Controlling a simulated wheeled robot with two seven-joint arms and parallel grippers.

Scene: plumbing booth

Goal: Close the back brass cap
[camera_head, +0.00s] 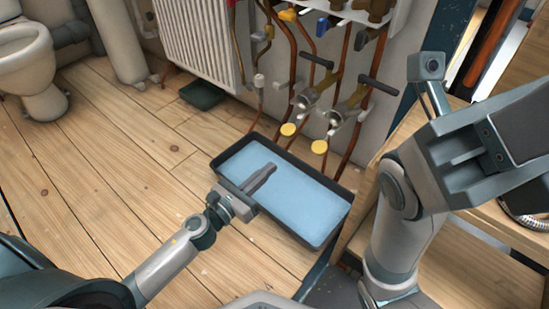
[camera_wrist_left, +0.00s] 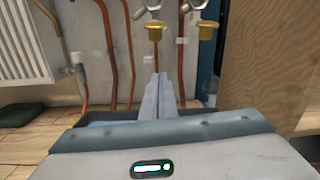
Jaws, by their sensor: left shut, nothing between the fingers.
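Two small round brass caps hang at the lower ends of valves on the wall pipes. In the head view the farther cap (camera_head: 288,129) is on the left and the nearer cap (camera_head: 319,146) is on the right. The left wrist view also shows a left cap (camera_wrist_left: 155,29) and a right cap (camera_wrist_left: 207,29). My left gripper (camera_head: 270,169) is shut and empty over the blue tray, below and in front of the caps, touching neither. Its fingers (camera_wrist_left: 158,80) point up toward the left cap in the wrist view. My right gripper does not show, only parts of that arm.
A dark-rimmed tray (camera_head: 335,207) with a light blue inside lies on the floor under the valves. Copper pipes (camera_head: 293,60) rise behind the caps. A radiator (camera_head: 195,40) is at left, a wooden bench (camera_head: 490,215) at right.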

